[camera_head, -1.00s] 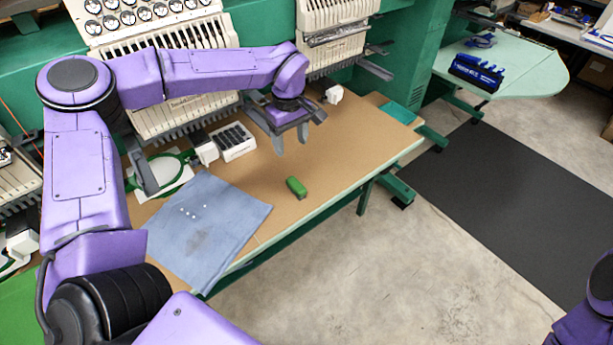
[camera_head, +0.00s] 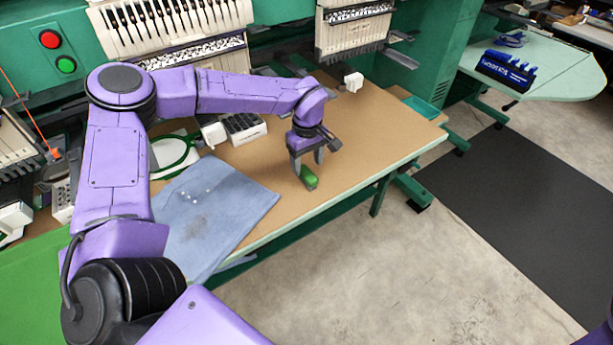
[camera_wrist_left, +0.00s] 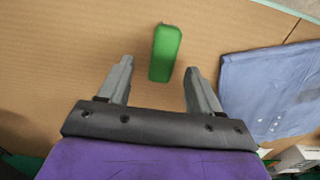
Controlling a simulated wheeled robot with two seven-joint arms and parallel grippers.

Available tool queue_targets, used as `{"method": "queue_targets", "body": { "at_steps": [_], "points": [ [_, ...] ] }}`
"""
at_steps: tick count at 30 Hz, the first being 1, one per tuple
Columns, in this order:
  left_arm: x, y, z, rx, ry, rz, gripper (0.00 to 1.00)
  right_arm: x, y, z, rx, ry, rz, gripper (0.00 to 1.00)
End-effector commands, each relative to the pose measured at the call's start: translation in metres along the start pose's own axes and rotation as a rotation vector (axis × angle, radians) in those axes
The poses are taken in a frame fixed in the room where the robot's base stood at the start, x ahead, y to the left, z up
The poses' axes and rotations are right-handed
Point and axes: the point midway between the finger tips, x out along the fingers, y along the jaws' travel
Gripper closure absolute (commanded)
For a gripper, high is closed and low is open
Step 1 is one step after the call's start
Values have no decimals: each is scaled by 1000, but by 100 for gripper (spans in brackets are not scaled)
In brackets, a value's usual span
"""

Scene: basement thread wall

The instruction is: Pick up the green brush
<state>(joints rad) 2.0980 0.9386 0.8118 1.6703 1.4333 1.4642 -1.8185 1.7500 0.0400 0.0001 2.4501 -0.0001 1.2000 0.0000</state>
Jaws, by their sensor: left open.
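The green brush (camera_head: 309,178) lies on the brown table near its front edge, right of the blue cloth. It also shows in the left wrist view (camera_wrist_left: 165,53), lying just beyond the fingertips and in line with the gap between them. My left gripper (camera_head: 307,166) points down over the brush, with its fingers apart. In the left wrist view the open fingers (camera_wrist_left: 158,68) have nothing between them but bare tabletop and the near end of the brush. My right gripper is not in view.
The blue cloth (camera_head: 212,212) lies left of the brush, with small white dots on it. A white tray with dark slots (camera_head: 243,128) and a green hoop (camera_head: 178,153) stand behind. Embroidery machines line the back. The tabletop (camera_head: 365,135) right of the brush is clear.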

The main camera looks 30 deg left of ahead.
Motion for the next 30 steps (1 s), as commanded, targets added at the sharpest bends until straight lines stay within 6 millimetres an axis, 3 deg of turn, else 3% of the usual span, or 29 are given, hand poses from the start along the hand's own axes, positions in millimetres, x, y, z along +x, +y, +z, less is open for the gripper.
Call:
{"method": "queue_targets", "body": {
  "at_steps": [6,14,15,20,30],
  "points": [
    [37,-4,5,0,-1,-5,36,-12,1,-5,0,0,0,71],
    [45,-4,5,0,0,-2,36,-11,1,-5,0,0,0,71],
    [45,-4,5,0,0,-2,39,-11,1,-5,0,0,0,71],
    [45,-4,5,0,0,-2,92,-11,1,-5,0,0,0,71],
    [42,-3,4,0,0,0,92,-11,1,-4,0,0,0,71]
  ]
}}
